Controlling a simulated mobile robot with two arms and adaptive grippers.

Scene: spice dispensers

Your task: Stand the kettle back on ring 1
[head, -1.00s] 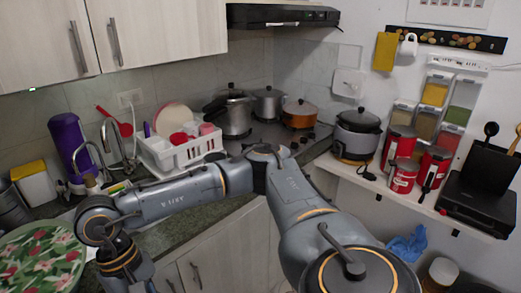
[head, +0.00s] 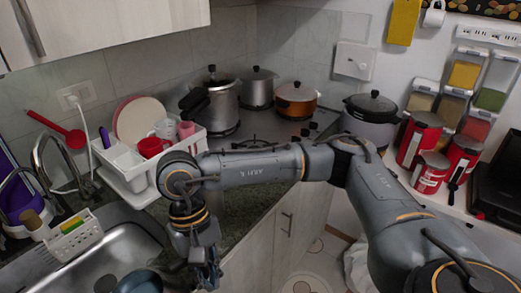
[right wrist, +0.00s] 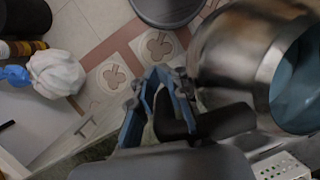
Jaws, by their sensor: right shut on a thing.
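My right gripper (head: 208,277) is low in the head view, over the right side of the sink. In the right wrist view the gripper (right wrist: 165,100) is shut on a black handle. The handle joins a shiny metal vessel, which I take for the kettle (right wrist: 235,55); its opening looks bluish inside. In the head view a dark bluish rounded top of it (head: 140,281) shows at the bottom edge beside the gripper. The stove (head: 262,133) is at the back, with a bare burner at its front. Ring numbers cannot be read. My left gripper is not seen.
A pressure cooker (head: 215,103), a silver pot (head: 257,88) and an orange pot (head: 296,100) occupy the stove's rear and sides. A white dish rack (head: 136,172) stands between sink (head: 95,262) and stove. A rice cooker (head: 371,117) and red cans (head: 419,138) are at right.

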